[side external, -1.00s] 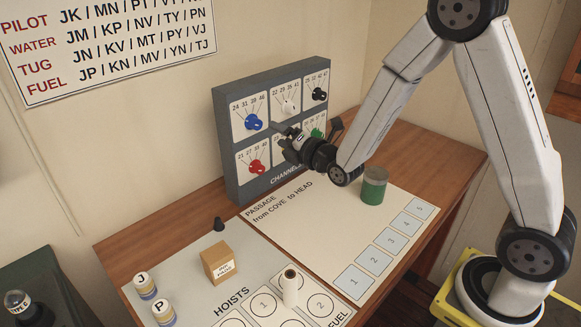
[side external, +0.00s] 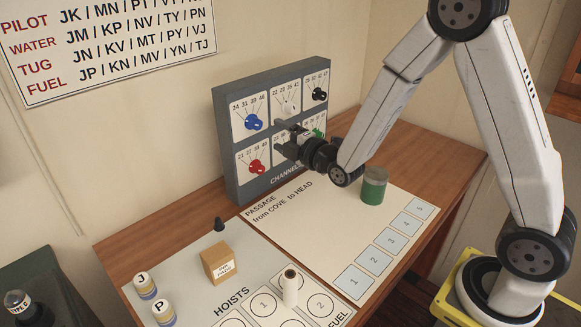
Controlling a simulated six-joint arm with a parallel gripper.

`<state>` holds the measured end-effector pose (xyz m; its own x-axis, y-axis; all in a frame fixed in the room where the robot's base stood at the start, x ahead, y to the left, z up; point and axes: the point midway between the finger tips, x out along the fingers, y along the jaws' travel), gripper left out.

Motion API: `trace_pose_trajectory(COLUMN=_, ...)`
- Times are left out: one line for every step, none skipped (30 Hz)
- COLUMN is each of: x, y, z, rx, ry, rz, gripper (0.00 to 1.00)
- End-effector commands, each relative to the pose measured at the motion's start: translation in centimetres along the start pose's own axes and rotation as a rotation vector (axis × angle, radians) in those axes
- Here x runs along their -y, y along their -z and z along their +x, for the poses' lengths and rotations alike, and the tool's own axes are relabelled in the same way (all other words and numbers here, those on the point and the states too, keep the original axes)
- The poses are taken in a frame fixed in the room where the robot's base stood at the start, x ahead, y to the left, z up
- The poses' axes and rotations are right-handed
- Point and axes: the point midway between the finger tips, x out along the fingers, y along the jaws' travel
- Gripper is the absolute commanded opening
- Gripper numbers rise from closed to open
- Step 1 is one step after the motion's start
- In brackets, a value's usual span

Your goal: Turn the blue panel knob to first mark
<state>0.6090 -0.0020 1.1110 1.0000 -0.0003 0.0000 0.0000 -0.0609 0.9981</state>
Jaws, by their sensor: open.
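The blue knob (side external: 254,122) sits at the upper left of the grey channel panel (side external: 232,190), under the printed numbers 24, 31, 38 and 46. Its pointer direction is too small to read surely. My gripper (side external: 283,139) is open in front of the panel's middle column, right of and below the blue knob and apart from it. It hides most of the lower middle knob plate. I cannot tell whether its fingers touch the panel.
A red knob (side external: 257,166) is below the blue one; white (side external: 289,107), black (side external: 319,94) and green (side external: 317,133) knobs are near. The passage sheet (side external: 300,222) is mostly clear.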

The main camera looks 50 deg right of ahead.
Motion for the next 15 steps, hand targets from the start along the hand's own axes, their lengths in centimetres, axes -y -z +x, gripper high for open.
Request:
trace_pose_trajectory(x=0.01, y=0.02, z=0.0, rx=0.0, ry=0.0, rz=0.064, gripper=0.77)
trace_pose_trajectory(x=0.02, y=0.02, z=0.0, rx=0.0, ry=0.0, rz=0.106, gripper=0.77)
trace_pose_trajectory(x=0.02, y=0.03, z=0.0, rx=0.0, ry=0.0, rz=0.162, gripper=0.77)
trace_pose_trajectory(x=0.02, y=0.03, z=0.0, rx=0.0, ry=0.0, rz=0.204, gripper=0.77)
trace_pose_trajectory(x=0.02, y=0.04, z=0.0, rx=0.0, ry=0.0, rz=0.247, gripper=0.77)
trace_pose_trajectory(x=0.03, y=0.04, z=0.0, rx=0.0, ry=0.0, rz=0.303, gripper=0.77)
trace_pose_trajectory(x=0.03, y=0.05, z=0.0, rx=0.0, ry=0.0, rz=0.346, gripper=0.77)
trace_pose_trajectory(x=0.03, y=0.05, z=0.0, rx=0.0, ry=0.0, rz=0.387, gripper=0.77)
trace_pose_trajectory(x=0.03, y=0.05, z=0.0, rx=0.0, ry=0.0, rz=0.444, gripper=0.77)
trace_pose_trajectory(x=0.03, y=0.05, z=0.0, rx=0.0, ry=0.0, rz=0.485, gripper=0.77)
trace_pose_trajectory(x=0.03, y=0.06, z=0.0, rx=0.0, ry=0.0, rz=0.528, gripper=0.77)
trace_pose_trajectory(x=0.03, y=0.06, z=0.0, rx=0.0, ry=0.0, rz=0.584, gripper=0.77)
trace_pose_trajectory(x=0.04, y=0.07, z=0.0, rx=0.0, ry=0.0, rz=0.627, gripper=0.77)
trace_pose_trajectory(x=0.04, y=0.07, z=0.0, rx=0.0, ry=0.0, rz=0.668, gripper=0.77)
trace_pose_trajectory(x=0.04, y=0.08, z=0.0, rx=0.0, ry=0.0, rz=0.725, gripper=0.77)
